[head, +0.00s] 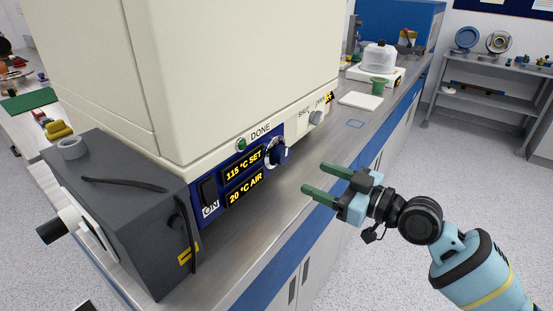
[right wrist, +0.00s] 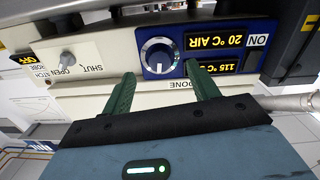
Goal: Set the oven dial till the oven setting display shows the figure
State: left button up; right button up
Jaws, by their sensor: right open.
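The oven dial (head: 276,152), a round knob on a blue panel, sits on the front of the cream oven (head: 230,80). The setting display (head: 243,165) reads 115 °C SET, and the air display (head: 246,187) below it reads 20 °C AIR. My right gripper (head: 313,179) is open and empty, with green fingers pointing toward the panel, apart from the dial. In the right wrist view the dial (right wrist: 160,57) appears upside down between the two fingertips, with a white pointer mark. My left gripper is not in view.
A dark grey box (head: 120,210) adjoins the panel at the left. A shutter knob (head: 316,117) is right of the dial. The steel bench (head: 270,215) is clear before the panel. A balance (head: 378,72) and green cup (head: 379,86) stand farther back.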

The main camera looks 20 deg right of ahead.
aim_at(286, 155)
jog(key=shift+w+a+r+n, duration=0.15)
jog(key=shift+w+r, duration=0.1)
jog(key=shift+r, duration=0.4)
jog(key=shift+w+d+r+n, duration=0.1)
jog(key=shift+w+r+n, duration=0.1)
jog(key=shift+r, duration=0.4)
jog(key=x, duration=0.3)
jog(key=p+x, duration=0.1)
jog(key=x, duration=0.2)
jog(key=shift+a+r, duration=0.1)
jog(key=shift+r, duration=0.1)
jog(key=shift+x, duration=0.85)
jog(key=shift+f, duration=0.1)
jog(key=c, duration=1)
